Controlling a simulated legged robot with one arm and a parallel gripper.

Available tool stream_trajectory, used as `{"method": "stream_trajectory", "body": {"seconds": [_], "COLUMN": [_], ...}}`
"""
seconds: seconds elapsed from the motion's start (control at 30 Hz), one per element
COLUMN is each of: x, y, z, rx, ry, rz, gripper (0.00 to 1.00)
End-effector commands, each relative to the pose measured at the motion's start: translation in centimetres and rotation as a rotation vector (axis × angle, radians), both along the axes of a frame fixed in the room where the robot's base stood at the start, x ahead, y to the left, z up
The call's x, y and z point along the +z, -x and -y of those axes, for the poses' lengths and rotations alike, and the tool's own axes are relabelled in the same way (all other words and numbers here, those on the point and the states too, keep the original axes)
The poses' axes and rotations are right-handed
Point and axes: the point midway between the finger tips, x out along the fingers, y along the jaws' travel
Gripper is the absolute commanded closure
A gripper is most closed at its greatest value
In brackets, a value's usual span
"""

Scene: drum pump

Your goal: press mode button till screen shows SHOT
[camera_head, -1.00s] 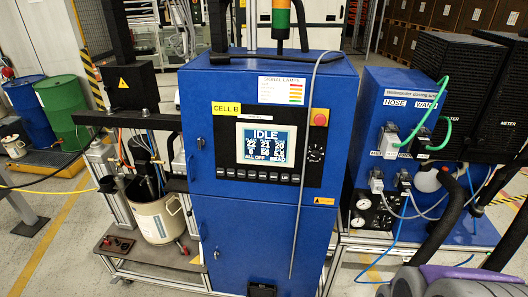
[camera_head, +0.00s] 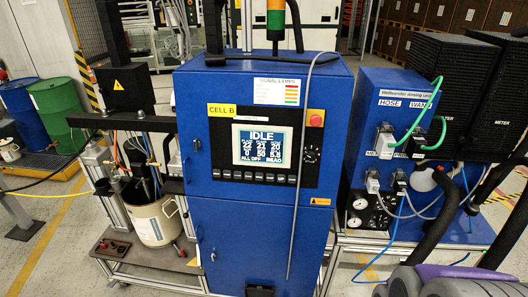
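The blue control cabinet (camera_head: 232,118) labelled "CELL B" stands upright in the middle of the view. Its screen (camera_head: 262,145) reads IDLE in large letters, with rows of numbers below and "ALL OFF" in the bottom line. A row of small dark buttons (camera_head: 258,178) runs along the panel under the screen. Their labels are too small to read, so I cannot tell which one is the mode button. My gripper is not in view. Dark and purple-grey parts at the bottom right corner may be mine.
A red emergency button (camera_head: 316,118) and a dark rotary knob (camera_head: 312,155) sit right of the screen. A pump stand with a beige bucket (camera_head: 153,221) is at the left. A blue dosing unit (camera_head: 376,92) with hoses stands at the right. The floor at far left is partly clear.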

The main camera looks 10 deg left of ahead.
Motion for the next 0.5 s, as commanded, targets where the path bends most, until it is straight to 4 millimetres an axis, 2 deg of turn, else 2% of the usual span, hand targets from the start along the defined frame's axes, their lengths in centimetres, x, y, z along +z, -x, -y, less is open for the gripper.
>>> {"method": "stream_trajectory", "body": {"seconds": [0.07,0.5], "x": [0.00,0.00], "y": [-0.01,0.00], "z": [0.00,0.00], "rx": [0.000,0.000], "ry": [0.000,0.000], "rz": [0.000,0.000], "gripper": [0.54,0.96]}}
